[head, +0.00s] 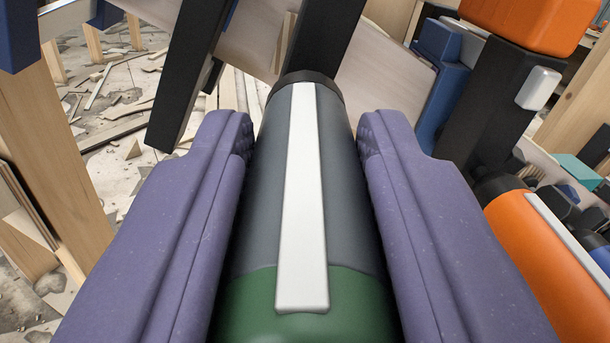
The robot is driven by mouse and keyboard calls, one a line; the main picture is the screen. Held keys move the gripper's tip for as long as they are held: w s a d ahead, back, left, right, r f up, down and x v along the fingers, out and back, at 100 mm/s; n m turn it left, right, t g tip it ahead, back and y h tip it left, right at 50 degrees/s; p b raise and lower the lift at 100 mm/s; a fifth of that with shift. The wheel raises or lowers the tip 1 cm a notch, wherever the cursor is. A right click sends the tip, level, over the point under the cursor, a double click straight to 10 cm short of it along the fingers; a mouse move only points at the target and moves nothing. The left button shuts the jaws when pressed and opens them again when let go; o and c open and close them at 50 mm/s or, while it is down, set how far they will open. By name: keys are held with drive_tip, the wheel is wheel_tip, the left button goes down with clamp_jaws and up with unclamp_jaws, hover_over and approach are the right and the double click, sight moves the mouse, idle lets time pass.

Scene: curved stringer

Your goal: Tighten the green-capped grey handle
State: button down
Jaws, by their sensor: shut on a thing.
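The grey handle (262,215) lies along the middle of the head view, with its green cap (250,312) at the near end and a black collar at the far end. A white stripe (305,200) runs along its top. My gripper (305,145) has its two purple fingers on either side of the handle, shut on the grey part. The lower part of the green cap is cut off by the picture's bottom edge. The far end of the handle meets dark and pale parts that I cannot tell apart clearly.
An orange handle (530,255) with a white stripe is close to the right of my right finger. Black clamp bars (195,70) stand beyond, with an orange block (525,22) at upper right. Wooden posts (45,150) and a scrap-littered floor are at left.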

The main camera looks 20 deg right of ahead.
drive_tip(key=shift+m, duration=0.8)
drive_tip(key=c, duration=0.8)
unclamp_jaws()
drive_tip(key=s, duration=0.5)
drive_tip(key=s+a+p, duration=0.1)
drive_tip(key=s, duration=0.1)
drive_tip(key=shift+s+a, duration=0.1)
drive_tip(key=shift+s, duration=0.25)
